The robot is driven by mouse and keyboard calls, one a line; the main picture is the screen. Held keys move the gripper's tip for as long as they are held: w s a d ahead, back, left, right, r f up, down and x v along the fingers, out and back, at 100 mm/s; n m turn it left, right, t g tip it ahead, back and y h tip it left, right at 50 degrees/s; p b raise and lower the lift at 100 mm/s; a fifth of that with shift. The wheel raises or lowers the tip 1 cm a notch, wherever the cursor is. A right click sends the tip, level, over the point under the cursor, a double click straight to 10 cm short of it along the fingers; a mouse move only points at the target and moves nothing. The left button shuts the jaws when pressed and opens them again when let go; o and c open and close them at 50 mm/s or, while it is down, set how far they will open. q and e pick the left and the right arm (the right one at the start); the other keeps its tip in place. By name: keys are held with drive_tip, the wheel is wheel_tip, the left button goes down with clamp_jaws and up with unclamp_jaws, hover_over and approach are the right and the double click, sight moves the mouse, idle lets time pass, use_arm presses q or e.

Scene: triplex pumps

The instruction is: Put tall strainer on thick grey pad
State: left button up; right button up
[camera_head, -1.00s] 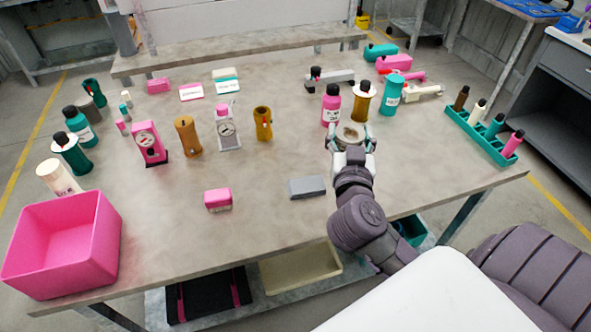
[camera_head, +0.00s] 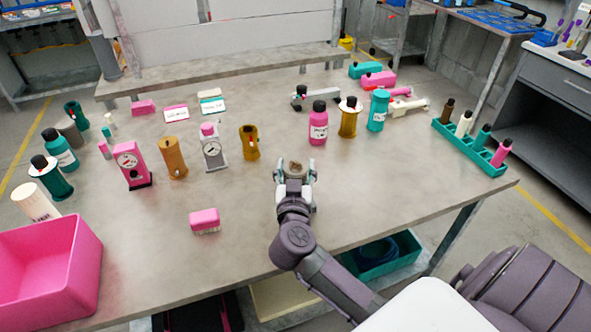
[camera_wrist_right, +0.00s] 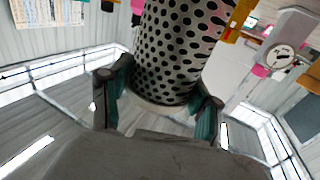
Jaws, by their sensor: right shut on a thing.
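The tall strainer is a pale cylinder full of round dark holes; it fills the upper middle of the right wrist view (camera_wrist_right: 180,52). In the head view only its brownish round end (camera_head: 296,167) shows. My right gripper (camera_head: 295,176) is shut on it, with teal-lined fingers (camera_wrist_right: 162,103) on both sides of one end. The thick grey pad is not visible now; my right gripper and arm cover the area where it lay. I cannot tell whether the strainer touches anything below. My left gripper is not in view.
A pink brush (camera_head: 205,220) lies left of my right gripper. A gauge on a grey stand (camera_head: 213,150) and a mustard cylinder (camera_head: 249,143) stand behind it. A pink bottle (camera_head: 318,126) stands further right. A pink bin (camera_head: 82,265) is at front left.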

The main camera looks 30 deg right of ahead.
drive_tip(key=o, duration=1.6)
drive_tip(key=shift+c, duration=0.2)
drive_tip(key=shift+s+a, duration=0.1)
drive_tip(key=shift+s, duration=0.05)
drive_tip(key=v, duration=1.1)
drive_tip(key=shift+s+a, duration=0.2)
drive_tip(key=shift+s, duration=0.1)
drive_tip(key=shift+r, duration=0.1)
